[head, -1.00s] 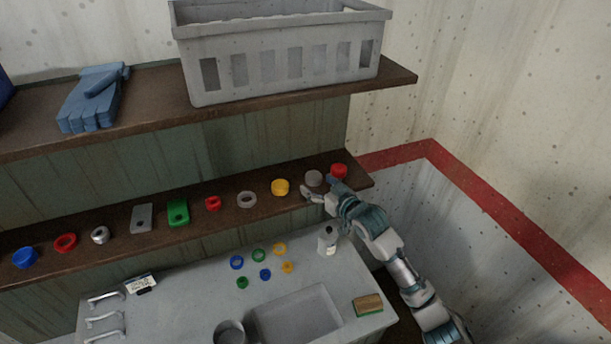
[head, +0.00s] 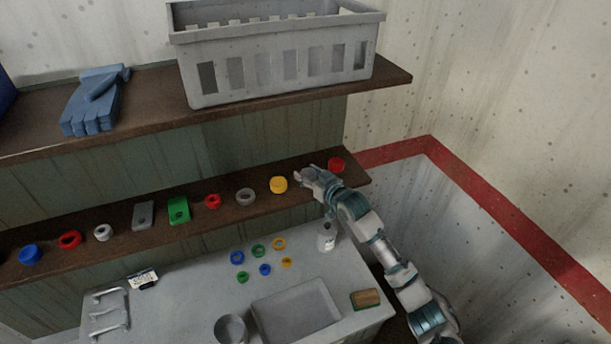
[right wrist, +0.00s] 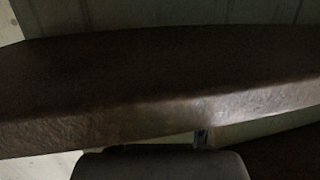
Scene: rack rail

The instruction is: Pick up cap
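Several round cap-like pieces stand in a row on the lower shelf. A yellow one (head: 278,185) is just left of my right gripper (head: 306,177), and a red one (head: 336,164) is just right of it, at the shelf's right end. The gripper is at the spot where a grey cap stood; that cap is now hidden or blends with the fingers. I cannot tell whether the fingers are closed on it. The right wrist view shows the brown shelf and a dark block at the bottom, but no cap. My left gripper is not in view.
The lower shelf (head: 110,245) also holds a blue piece (head: 30,255), red and grey rings and a green block (head: 179,210). A grey crate (head: 275,75) and blue gloves (head: 95,100) lie above. Below is a grey bench (head: 200,290) with small rings, a bottle (head: 326,238) and a brush (head: 365,299).

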